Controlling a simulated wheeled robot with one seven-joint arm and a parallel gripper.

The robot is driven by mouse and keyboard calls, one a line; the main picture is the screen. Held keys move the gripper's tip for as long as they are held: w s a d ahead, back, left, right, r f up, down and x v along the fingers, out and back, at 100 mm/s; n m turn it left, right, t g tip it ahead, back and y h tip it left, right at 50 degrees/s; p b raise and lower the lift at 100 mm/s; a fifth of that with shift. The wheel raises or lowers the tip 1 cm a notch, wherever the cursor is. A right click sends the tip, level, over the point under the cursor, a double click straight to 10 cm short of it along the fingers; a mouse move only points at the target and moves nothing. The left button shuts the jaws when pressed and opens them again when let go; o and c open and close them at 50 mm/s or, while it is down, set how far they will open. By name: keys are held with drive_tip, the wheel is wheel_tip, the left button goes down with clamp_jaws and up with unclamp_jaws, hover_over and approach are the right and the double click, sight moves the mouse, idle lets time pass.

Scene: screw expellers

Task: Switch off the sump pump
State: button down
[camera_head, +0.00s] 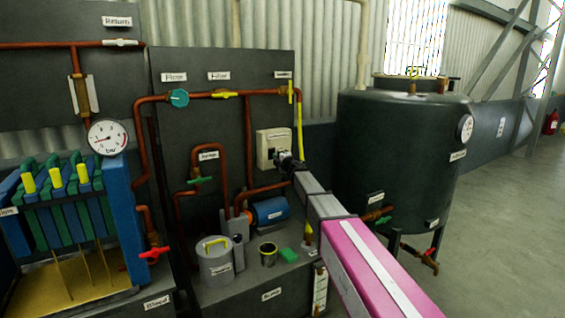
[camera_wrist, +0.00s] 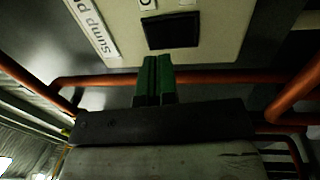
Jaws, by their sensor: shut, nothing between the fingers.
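A cream switch box (camera_head: 266,146) is mounted on the dark panel, with pipes around it in the head view. In the wrist view the same box (camera_wrist: 215,62) fills the top, with a label reading "sump pump" (camera_wrist: 92,27) and a dark rectangular switch (camera_wrist: 171,31). My gripper (camera_wrist: 153,60) is shut and empty, its green fingertips just below the dark switch in the picture. Whether they touch the box cannot be told. In the head view my gripper (camera_head: 281,157) covers the box's lower right part. The switch's on or off position is unclear.
Copper pipes (camera_head: 249,140) run close around the box.

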sight(271, 152)
drive_tip(key=shift+x, duration=1.75)
drive_tip(key=shift+w+a+r, duration=0.1)
drive_tip(key=shift+w, duration=0.05)
